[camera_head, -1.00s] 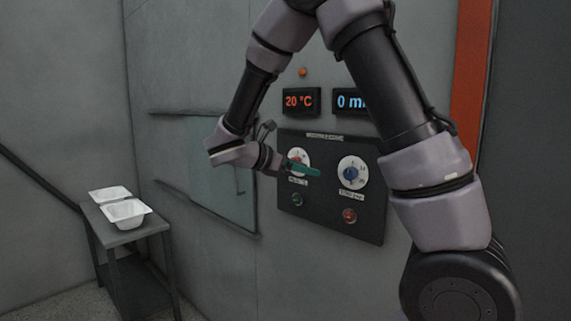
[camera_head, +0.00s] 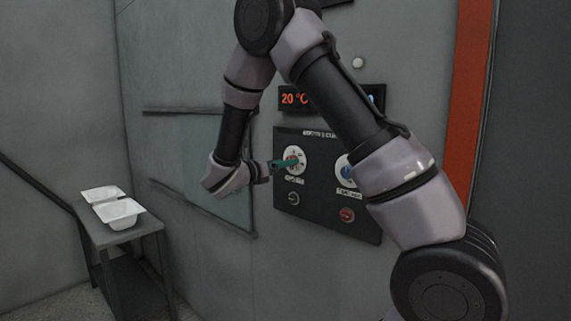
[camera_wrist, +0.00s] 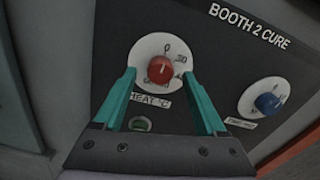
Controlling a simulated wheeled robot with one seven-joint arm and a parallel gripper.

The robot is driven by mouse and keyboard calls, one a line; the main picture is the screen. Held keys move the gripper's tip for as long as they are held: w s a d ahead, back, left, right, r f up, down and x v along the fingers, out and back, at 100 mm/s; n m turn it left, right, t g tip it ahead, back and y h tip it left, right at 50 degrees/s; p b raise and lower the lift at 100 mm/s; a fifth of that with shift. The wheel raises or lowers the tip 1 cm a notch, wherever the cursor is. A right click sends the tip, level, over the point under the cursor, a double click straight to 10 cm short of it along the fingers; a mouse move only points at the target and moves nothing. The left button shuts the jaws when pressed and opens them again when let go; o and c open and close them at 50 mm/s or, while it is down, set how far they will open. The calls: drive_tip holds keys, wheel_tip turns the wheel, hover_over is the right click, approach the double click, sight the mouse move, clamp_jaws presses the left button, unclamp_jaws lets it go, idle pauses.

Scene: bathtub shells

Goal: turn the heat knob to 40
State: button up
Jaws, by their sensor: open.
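The heat knob (camera_wrist: 161,69) is red on a white dial, on a dark panel (camera_wrist: 190,108) labelled BOOTH 2 CURE. A label reading HEAT °C sits below the dial. In the head view the heat dial (camera_head: 294,160) is partly behind my gripper's tip. My gripper (camera_wrist: 162,78) has green fingers, open, one on each side of the knob's lower part in the wrist view. Whether they touch it I cannot tell. It also shows in the head view (camera_head: 285,163), at the dial. The red display (camera_head: 294,98) above reads 20 °C.
A blue knob (camera_wrist: 267,103) on a second white dial is to the right on the panel. A green button (camera_head: 293,198) and a red button (camera_head: 346,214) are below. A small table (camera_head: 112,237) with white trays (camera_head: 119,213) stands at the left.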

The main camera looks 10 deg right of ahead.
drive_tip(key=shift+w+d, duration=0.35)
drive_tip(key=shift+d, duration=0.2)
clamp_jaws()
drive_tip(key=shift+m, duration=0.3)
drive_tip(key=m, duration=1.9)
drive_tip(key=shift+f, duration=0.1)
